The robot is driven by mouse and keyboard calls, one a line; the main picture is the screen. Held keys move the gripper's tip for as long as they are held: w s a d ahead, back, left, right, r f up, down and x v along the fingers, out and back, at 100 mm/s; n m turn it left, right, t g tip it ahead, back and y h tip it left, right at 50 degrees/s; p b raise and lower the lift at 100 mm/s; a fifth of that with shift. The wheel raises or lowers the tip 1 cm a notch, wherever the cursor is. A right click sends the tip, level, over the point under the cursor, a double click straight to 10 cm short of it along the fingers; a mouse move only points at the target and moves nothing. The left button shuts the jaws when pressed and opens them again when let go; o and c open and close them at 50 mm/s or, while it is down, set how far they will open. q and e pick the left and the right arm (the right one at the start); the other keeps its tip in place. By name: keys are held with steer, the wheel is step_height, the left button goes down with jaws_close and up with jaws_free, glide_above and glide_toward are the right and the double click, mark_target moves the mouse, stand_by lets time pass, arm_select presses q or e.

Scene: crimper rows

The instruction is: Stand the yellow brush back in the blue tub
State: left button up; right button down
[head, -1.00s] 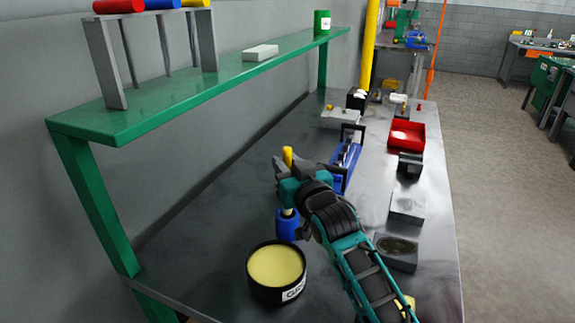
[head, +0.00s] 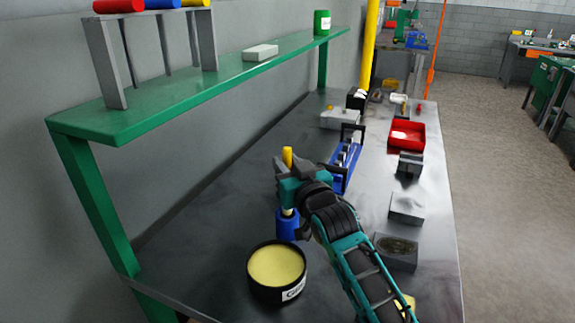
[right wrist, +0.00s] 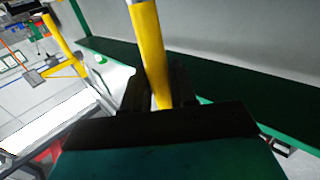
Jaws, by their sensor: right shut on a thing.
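The yellow brush (head: 287,156) is upright in my right gripper (head: 283,175), its handle top showing above the fingers. In the right wrist view the yellow handle (right wrist: 149,45) runs between the two dark fingers of the right gripper (right wrist: 160,92). The blue tub (head: 286,226) stands on the bench directly below the gripper. A short pale-yellow part of the brush shows at the tub's mouth, so its lower end looks to be at or inside the tub; how deep is hidden. My left gripper is not in view.
A black round tin with a yellow top (head: 277,268) stands just in front of the blue tub. A blue tool rack (head: 345,165) is beyond the gripper, and a red tray (head: 407,134) farther back. A green shelf (head: 200,88) runs along the wall. Bench to the left is clear.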

steer(key=shift+f+b, duration=1.05)
steer(key=shift+f, duration=0.95)
steer(key=c, duration=1.2)
jaws_free()
steer(key=o, duration=0.4)
steer(key=shift+f, duration=0.15)
steer(key=shift+s+f, duration=0.1)
steer(key=v, duration=1.2)
steer(key=shift+s+d+r, duration=0.2)
steer(key=shift+s+r, duration=0.05)
steer(key=shift+s, duration=0.1)
